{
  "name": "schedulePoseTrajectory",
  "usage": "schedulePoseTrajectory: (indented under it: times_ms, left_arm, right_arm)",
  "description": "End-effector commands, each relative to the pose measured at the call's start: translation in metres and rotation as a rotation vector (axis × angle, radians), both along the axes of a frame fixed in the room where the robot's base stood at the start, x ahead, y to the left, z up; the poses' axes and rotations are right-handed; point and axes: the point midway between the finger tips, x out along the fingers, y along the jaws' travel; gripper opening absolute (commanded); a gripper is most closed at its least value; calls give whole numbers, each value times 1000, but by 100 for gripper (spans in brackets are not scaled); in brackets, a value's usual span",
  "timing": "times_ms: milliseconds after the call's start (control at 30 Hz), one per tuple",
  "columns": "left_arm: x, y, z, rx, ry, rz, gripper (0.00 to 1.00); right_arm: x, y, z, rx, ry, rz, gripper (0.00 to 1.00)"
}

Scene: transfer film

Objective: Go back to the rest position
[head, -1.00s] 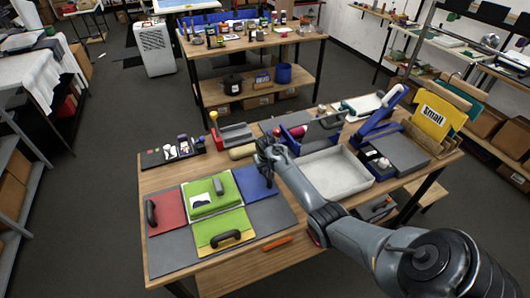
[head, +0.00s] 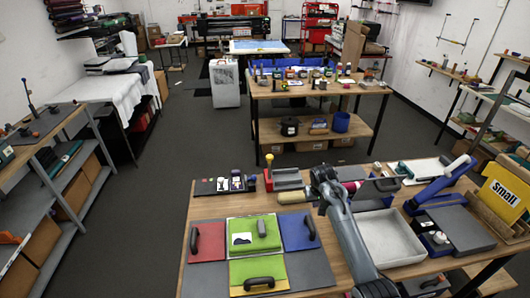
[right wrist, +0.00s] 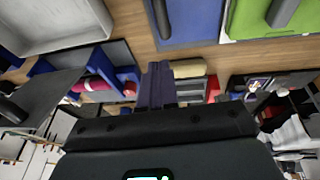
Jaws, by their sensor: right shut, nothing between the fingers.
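My right gripper (head: 324,203) is above the worktable (head: 208,208), beyond the mat with coloured sheets. Its arm reaches in from the bottom of the head view. In the right wrist view the dark fingers (right wrist: 155,85) are together, with nothing between them. My left gripper is not in view.
Red (head: 207,243), green and blue (head: 299,231) sheets with dark handles lie left of the arm. A pale tray (head: 391,238) stands right of it. A yellow "Small" sign (head: 501,191) stands at the far right. A second table (head: 283,93) stands behind, across open floor.

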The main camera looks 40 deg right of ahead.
Motion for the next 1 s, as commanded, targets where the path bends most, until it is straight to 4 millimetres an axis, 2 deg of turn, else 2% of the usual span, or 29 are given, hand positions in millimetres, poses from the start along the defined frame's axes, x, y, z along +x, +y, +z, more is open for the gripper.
schedulePoseTrajectory:
  times_ms: [67, 167, 267, 367, 400, 467, 567, 667, 700, 800, 900, 1000]
  left_arm:
    - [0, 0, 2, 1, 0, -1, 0]
    - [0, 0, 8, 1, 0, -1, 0]
    - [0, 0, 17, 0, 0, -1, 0]
    - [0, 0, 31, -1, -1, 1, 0]
    - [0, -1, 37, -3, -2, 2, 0]
    - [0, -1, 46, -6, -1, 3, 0]
    - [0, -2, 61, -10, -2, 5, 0]
    - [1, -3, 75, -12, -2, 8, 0]
    - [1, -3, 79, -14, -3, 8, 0]
    - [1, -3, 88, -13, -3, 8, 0]
    - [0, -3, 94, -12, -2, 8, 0]
    - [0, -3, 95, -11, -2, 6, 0]
  right_arm:
    - [-6, 0, -4, 1, 16, 0, 0]
    - [-22, 3, -21, 6, 60, 2, 0]
    - [-50, 15, -53, 14, 143, 21, 0]
    - [-90, 43, -86, 3, 245, 78, 0]
    - [-107, 58, -95, -6, 279, 111, 0]
    - [-131, 85, -106, -21, 320, 169, 0]
    - [-171, 140, -113, -34, 363, 289, 0]
    - [-208, 206, -106, -23, 369, 424, 0]
    - [-221, 232, -99, -14, 358, 475, 0]
    - [-246, 293, -73, 20, 311, 586, 0]
    - [-258, 343, -38, 55, 237, 675, 0]
    - [-259, 377, -2, 76, 149, 737, 0]
